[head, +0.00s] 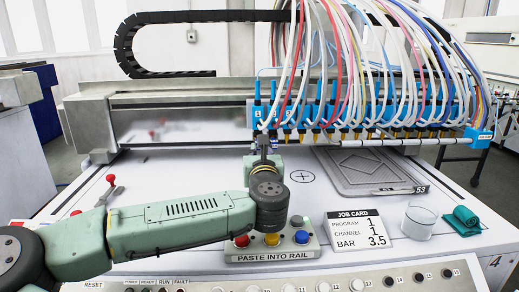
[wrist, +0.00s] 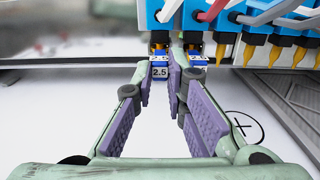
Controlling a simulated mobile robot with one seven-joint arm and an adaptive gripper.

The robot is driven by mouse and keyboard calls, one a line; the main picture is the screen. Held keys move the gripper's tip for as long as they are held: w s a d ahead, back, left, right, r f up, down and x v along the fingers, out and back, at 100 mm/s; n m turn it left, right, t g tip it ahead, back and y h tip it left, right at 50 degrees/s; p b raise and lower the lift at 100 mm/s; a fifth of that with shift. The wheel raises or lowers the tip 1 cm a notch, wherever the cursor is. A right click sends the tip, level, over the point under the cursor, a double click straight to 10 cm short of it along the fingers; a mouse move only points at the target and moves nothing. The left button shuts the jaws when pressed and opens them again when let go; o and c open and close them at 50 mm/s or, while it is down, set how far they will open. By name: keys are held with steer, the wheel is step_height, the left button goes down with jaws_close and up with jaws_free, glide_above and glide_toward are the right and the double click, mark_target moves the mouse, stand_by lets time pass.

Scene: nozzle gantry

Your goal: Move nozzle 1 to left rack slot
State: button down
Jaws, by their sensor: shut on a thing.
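Nozzle 1 is the leftmost nozzle, a small piece with a blue and white "2.5" label (wrist: 160,72), below the leftmost blue holder on the gantry (head: 258,112). My gripper (wrist: 161,80) has its purple-padded fingers closed on either side of it. I cannot tell whether the nozzle is still seated in its holder. A second "2.5" nozzle (wrist: 198,61) hangs just right of my right finger, close to it. In the head view my gripper (head: 264,150) is upright under the left end of the holder row. I cannot make out the left rack slot.
More blue holders with orange tips (wrist: 250,52) continue to the right. A red-knobbed lever (head: 111,182) stands on the left.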

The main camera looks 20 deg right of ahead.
steer(key=shift+v, duration=2.55)
steer(key=shift+a, duration=0.15)
